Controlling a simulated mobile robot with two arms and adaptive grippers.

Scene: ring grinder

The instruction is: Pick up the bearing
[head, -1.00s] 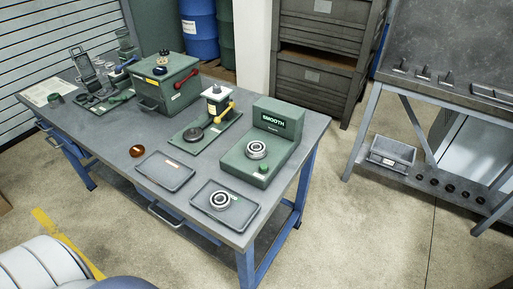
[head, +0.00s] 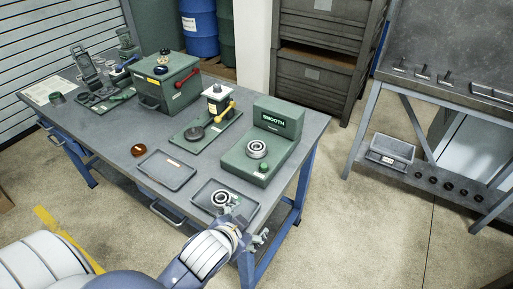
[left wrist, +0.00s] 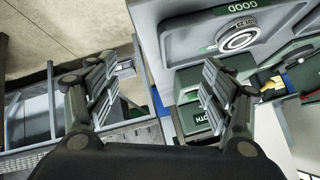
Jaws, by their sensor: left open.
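A silver ring bearing (head: 221,198) lies flat in a dark grey tray (head: 240,208) at the table's front right corner. In the left wrist view the bearing (left wrist: 238,36) is at the upper right, and the tray (left wrist: 180,42) is labelled GOOD. A second bearing (head: 257,149) sits on the green machine (head: 284,150) marked SMOOTH. My left gripper (head: 248,224) is at the tray's front right edge, beside the first bearing. In the left wrist view its fingers (left wrist: 163,85) are spread and empty, with the bearing not between them. My right gripper is not in view.
The workbench (head: 105,133) also holds an empty tray (head: 166,169), a brown round piece (head: 138,150), a press with a yellow lever (head: 214,103) and a green box with a red handle (head: 165,82). A metal rack (head: 420,110) stands at right, across open floor.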

